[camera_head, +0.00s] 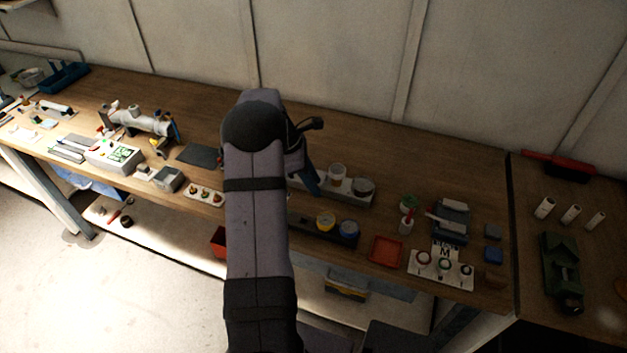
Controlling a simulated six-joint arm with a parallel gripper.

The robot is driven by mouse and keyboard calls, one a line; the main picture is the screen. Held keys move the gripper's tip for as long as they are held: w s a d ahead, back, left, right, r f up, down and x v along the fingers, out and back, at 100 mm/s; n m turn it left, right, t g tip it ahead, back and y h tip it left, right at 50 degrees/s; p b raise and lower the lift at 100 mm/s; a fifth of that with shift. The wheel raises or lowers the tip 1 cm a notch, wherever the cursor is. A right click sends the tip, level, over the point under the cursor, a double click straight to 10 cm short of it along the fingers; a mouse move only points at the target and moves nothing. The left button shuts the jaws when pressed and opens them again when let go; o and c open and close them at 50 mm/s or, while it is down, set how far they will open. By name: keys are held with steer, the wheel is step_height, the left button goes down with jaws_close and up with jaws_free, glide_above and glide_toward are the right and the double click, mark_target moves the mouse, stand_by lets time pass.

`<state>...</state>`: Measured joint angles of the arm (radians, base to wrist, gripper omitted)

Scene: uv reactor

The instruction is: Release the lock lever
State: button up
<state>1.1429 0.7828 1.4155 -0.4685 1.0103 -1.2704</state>
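A horizontal metal cylinder unit (140,120), which looks like the reactor, stands on the bench at the left. Small red and yellow parts show at its front side, but they are too small to tell which one is the lock lever. My arm rises through the middle of the picture, to the right of this unit and apart from it.
A grey-white box with a green display (114,154) stands in front of the unit. A dark flat pad (199,156) lies to its right. Cups, a red tray (386,251) and a white board with round parts (441,268) occupy the bench's right side. The back wall borders the bench.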

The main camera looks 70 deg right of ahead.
jaws_close()
steer(key=shift+w, duration=0.15)
steer(key=shift+w+d+m+y+p, duration=0.45)
steer(key=shift+w+m, duration=0.3)
steer(key=shift+m, duration=0.5)
steer(key=shift+w+d+m+y+p, duration=0.35)
steer(key=shift+w+m+p, duration=0.35)
steer(key=shift+m, duration=0.5)
steer(key=shift+w+d+m+y+p, duration=0.25)
steer(key=shift+w+m+y+p, duration=0.25)
steer(key=shift+w+m, duration=0.55)
steer(key=shift+s+d+m, duration=0.1)
steer(key=shift+s+m, duration=0.05)
steer(key=shift+m, duration=0.25)
jaws_free()
